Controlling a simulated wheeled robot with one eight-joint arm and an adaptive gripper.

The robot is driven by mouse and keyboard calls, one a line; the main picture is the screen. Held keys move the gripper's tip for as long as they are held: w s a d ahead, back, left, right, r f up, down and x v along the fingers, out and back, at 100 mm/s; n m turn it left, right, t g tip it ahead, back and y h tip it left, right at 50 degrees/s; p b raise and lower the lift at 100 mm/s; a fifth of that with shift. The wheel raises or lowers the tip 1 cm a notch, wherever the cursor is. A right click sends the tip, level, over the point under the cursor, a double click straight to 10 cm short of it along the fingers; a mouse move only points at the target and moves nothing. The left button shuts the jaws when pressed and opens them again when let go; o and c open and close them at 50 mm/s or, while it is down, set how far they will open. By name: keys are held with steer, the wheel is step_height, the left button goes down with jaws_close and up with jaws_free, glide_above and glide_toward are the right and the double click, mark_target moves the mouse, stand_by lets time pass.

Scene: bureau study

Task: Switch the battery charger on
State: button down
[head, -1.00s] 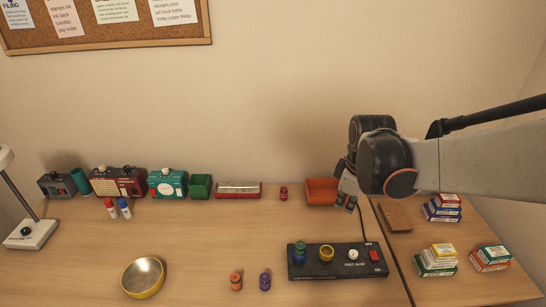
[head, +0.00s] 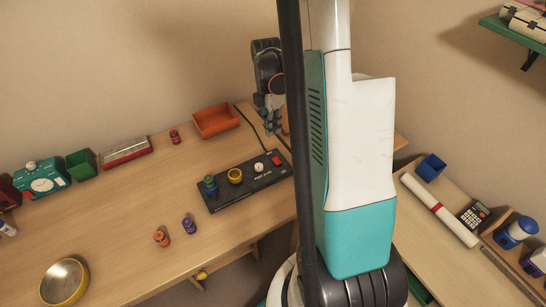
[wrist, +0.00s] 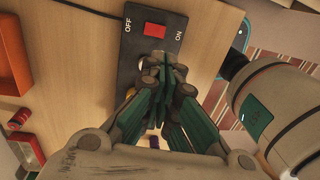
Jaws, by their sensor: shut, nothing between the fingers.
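The battery charger (head: 222,203) is a long black box on the desk. It has a red switch (head: 276,160) at its right end, a white knob (head: 258,167), a yellow ring-shaped socket (head: 235,176) and a green-and-blue cell (head: 210,185) standing at its left end. In the wrist view the red switch (wrist: 155,30) lies between the labels OFF and ON; which way it is set I cannot tell. My gripper (head: 272,128) is shut and empty, above and behind the charger's switch end. In the wrist view its fingertips (wrist: 163,62) appear just below the switch, apart from it.
An orange tray (head: 216,121) stands behind the charger, with a black cable running past it. Orange (head: 161,238) and purple (head: 189,226) cells stand in front. A brass bowl (head: 64,281) is at lower left. My arm column hides the desk's right part.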

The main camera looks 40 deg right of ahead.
mark_target(277, 161)
steer(key=f+b, duration=0.1)
steer(key=f, duration=0.3)
steer(key=s+f+b, duration=0.1)
steer(key=f+b, duration=0.1)
steer(key=f, duration=0.3)
steer(key=f+b, duration=0.2)
steer(key=f, duration=0.3)
steer(key=shift+s+a, duration=0.2)
steer(key=shift+s, duration=0.15)
